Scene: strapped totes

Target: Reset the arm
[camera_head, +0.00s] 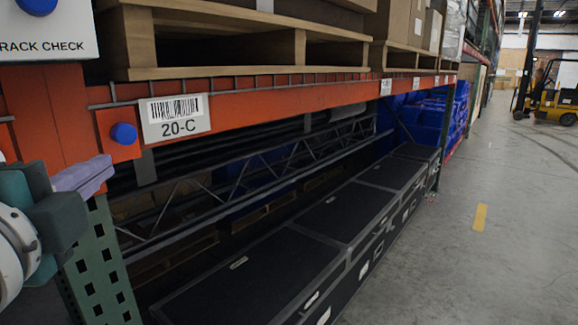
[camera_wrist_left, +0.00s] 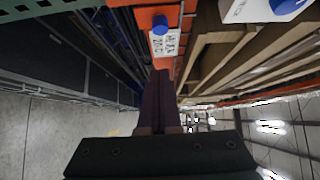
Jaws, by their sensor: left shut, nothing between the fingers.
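My left gripper (camera_head: 98,172) comes in at the left edge of the head view, in front of the green rack upright. Its pale purple fingers point right, a little below a blue round button (camera_head: 124,133) on an orange plate. In the left wrist view the two dark fingers (camera_wrist_left: 161,78) lie together with nothing between them. The blue button (camera_wrist_left: 160,21) shows beyond their tips, apart from them as far as I can tell. My right gripper is in neither view.
An orange beam carries a 20-C label (camera_head: 176,118) and wooden pallets above. A RACK CHECK sign (camera_head: 45,42) has another blue button. Black cases (camera_head: 255,270) line the lower rack. The grey aisle (camera_head: 480,260) is clear, with a yellow forklift (camera_head: 555,103) far right.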

